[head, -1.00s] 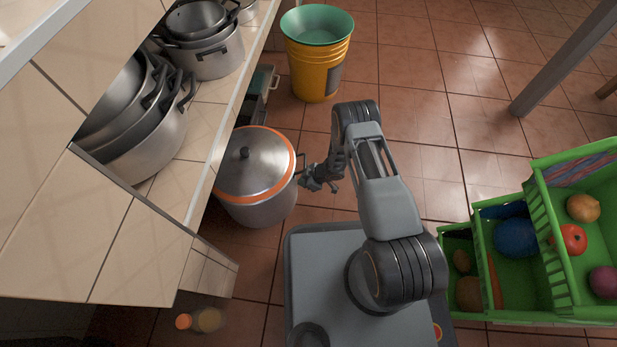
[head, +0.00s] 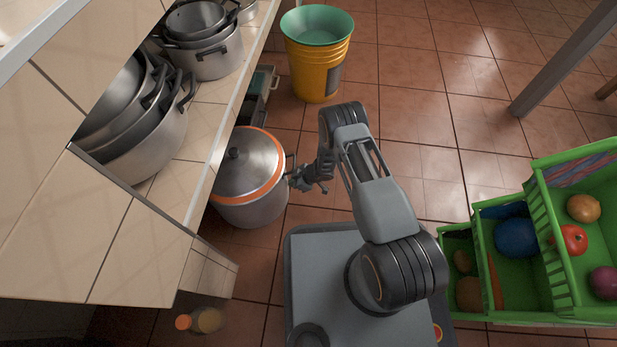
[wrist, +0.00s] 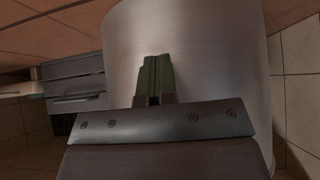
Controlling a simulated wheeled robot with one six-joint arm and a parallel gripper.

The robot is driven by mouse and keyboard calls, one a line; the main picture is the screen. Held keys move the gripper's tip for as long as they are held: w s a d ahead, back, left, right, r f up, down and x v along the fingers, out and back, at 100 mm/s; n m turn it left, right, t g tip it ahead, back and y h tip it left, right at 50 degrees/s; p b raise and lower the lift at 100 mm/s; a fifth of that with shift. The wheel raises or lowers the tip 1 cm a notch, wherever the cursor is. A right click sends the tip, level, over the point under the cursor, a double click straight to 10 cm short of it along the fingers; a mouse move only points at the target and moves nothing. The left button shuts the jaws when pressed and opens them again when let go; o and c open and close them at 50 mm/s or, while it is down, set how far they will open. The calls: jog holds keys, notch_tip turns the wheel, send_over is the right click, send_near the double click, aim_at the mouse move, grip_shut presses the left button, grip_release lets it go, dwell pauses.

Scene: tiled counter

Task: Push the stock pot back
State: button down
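The stock pot (head: 250,208) is a large silver pot on the floor. It stands upright, partly under the counter's edge, with an orange-rimmed lid (head: 246,165) and a black knob on top. My gripper (head: 297,181) is at the pot's right side, low against its wall near the side handle. In the wrist view the pot's metal wall (wrist: 205,50) fills the middle, and my gripper (wrist: 157,62) points at it with both green fingers together and nothing between them. The fingertips look to be touching the wall or very close to it.
The tiled counter (head: 195,140) holds several metal pots and overhangs on the left. A yellow bucket (head: 316,70) stands behind. Green crates (head: 555,240) with produce are at the right. A bottle (head: 207,320) with an orange cap is at the lower left. The floor behind my arm is clear.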

jog(key=shift+a, duration=0.25)
jog(key=a, duration=1.3)
jog(key=shift+w+a, duration=0.15)
jog(key=shift+a, duration=0.2)
dwell(0.4)
jog(key=shift+a, duration=2.85)
jog(key=d+p, duration=0.2)
jog(key=d, duration=0.5)
jog(key=shift+s+d, duration=0.15)
jog(key=shift+s, duration=0.1)
